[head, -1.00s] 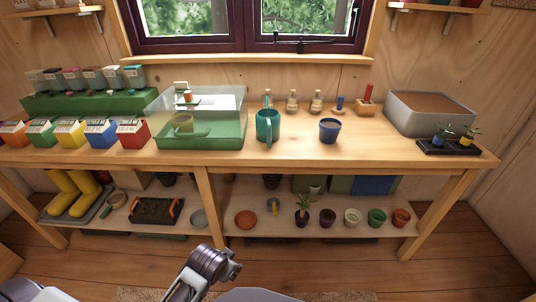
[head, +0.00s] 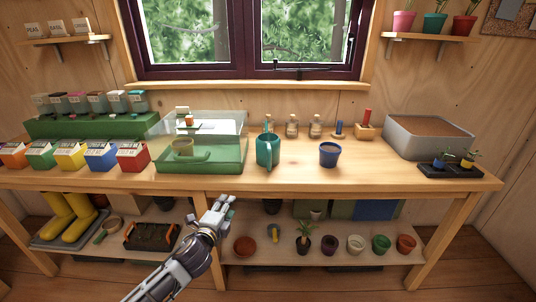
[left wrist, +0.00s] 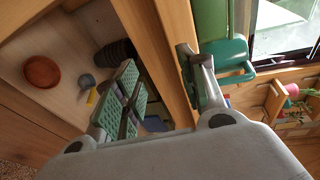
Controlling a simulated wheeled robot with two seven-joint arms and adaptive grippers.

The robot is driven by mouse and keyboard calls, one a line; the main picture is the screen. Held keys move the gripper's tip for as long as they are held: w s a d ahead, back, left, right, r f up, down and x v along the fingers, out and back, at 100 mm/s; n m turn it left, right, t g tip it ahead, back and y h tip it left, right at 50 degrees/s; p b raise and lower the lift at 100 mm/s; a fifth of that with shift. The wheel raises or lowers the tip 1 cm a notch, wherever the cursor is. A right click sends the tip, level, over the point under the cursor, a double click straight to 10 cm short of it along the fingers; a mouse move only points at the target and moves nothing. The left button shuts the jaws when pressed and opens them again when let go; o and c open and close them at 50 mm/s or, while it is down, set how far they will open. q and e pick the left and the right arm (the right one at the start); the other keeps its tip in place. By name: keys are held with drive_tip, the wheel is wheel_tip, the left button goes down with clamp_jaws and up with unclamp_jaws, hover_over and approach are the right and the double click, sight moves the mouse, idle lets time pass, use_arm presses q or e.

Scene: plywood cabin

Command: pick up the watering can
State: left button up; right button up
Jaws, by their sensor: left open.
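The teal watering can (head: 268,151) stands upright on the workbench, right of the green clear-lidded tray, with its handle facing the front. It also shows in the left wrist view (left wrist: 228,58), partly behind a finger. My left gripper (head: 222,207) is open and empty, in front of the bench and lower left of the can, apart from it. Its two fingers (left wrist: 165,92) show spread in the left wrist view, with the bench edge behind them. My right gripper is in no view.
The green tray with a clear lid (head: 173,163) stands left of the can. A blue pot (head: 330,155) stands to its right, and small bottles (head: 292,126) behind it. The bench's front edge (head: 300,187) lies between gripper and can. Pots (head: 245,246) line the lower shelf.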

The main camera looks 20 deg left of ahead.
use_arm(q)
drive_tip(key=w+r+m+t+h, duration=0.1)
drive_tip(key=r+m+h, duration=0.1)
drive_tip(key=m, duration=0.1)
drive_tip(key=w+d+r+m+h, duration=0.1)
drive_tip(key=w+r+m, duration=0.1)
drive_tip(key=m, duration=0.2)
drive_tip(key=w+r+m+t+h, duration=0.1)
drive_tip(key=r+m+h, duration=0.1)
drive_tip(key=r+m, duration=0.1)
drive_tip(key=shift+w+d+r+m+t+h, duration=0.15)
drive_tip(key=shift+w+m+t+h, duration=0.15)
drive_tip(key=shift+m, duration=0.3)
drive_tip(key=shift+w+d+r+m+g+h, duration=0.2)
drive_tip(key=shift+r+m+g+h, duration=0.65)
drive_tip(key=shift+m, duration=1.6)
drive_tip(key=shift+w+d+r+m+g+h, duration=0.15)
drive_tip(key=shift+m+g+h, duration=0.25)
drive_tip(key=shift+m+h, duration=1.55)
drive_tip(key=shift+w+d+r+m+g+h, duration=0.15)
drive_tip(key=shift+r+m+g+h, duration=0.4)
drive_tip(key=shift+m, duration=2.45)
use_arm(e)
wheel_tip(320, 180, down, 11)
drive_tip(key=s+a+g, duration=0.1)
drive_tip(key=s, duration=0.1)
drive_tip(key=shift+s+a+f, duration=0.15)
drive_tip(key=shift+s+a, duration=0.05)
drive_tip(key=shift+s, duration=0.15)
